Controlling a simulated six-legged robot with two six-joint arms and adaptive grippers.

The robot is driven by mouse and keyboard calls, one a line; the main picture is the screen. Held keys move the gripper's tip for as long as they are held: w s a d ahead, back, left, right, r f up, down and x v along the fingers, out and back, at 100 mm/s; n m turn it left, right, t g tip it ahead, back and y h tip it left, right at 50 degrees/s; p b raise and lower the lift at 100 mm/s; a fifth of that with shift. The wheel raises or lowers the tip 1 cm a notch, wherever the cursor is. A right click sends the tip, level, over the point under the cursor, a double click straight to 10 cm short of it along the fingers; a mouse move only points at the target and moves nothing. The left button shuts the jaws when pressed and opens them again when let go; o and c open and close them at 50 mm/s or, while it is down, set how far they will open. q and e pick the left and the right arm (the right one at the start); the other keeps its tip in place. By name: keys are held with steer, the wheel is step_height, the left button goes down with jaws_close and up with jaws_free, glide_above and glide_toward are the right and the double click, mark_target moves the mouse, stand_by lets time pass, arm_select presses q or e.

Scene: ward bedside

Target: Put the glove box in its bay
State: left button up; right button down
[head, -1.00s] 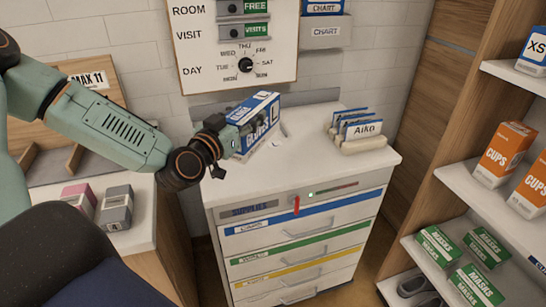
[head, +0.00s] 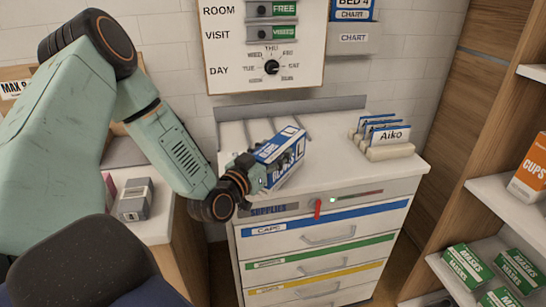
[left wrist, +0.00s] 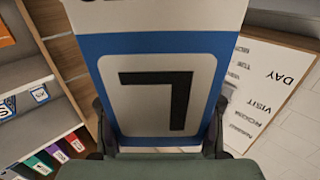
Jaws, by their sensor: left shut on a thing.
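The glove box (head: 286,150) is blue and white with a large "L" on one end. My left gripper (head: 257,173) is shut on it and holds it tilted over the cabinet top (head: 330,170). In the left wrist view the box's "L" face (left wrist: 155,95) fills the middle, with a finger at each side. Thin grey dividers (head: 248,132) stand at the back left of the cabinet top, partly hidden by the box. I cannot tell whether the box touches the surface. My right gripper is not in view.
Upright cards, one reading "Aiko" (head: 392,134), stand in a holder at the cabinet's right. A red lever (head: 317,208) is on the cabinet front. A wall board (head: 265,45) hangs behind. Shelves with masks boxes (head: 465,264) are at right. The cabinet top's middle is clear.

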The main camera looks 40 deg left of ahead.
arm_select(q)
steer(key=shift+w+a+f, duration=0.15)
steer(key=shift+w+a, duration=0.1)
steer(key=shift+a, duration=0.05)
steer(key=o, duration=1.2)
steer(key=shift+f, duration=0.1)
steer(key=o, duration=0.4)
steer(key=shift+s+d+r, duration=0.2)
steer(key=shift+d+r, duration=0.05)
steer(key=shift+a, duration=0.1)
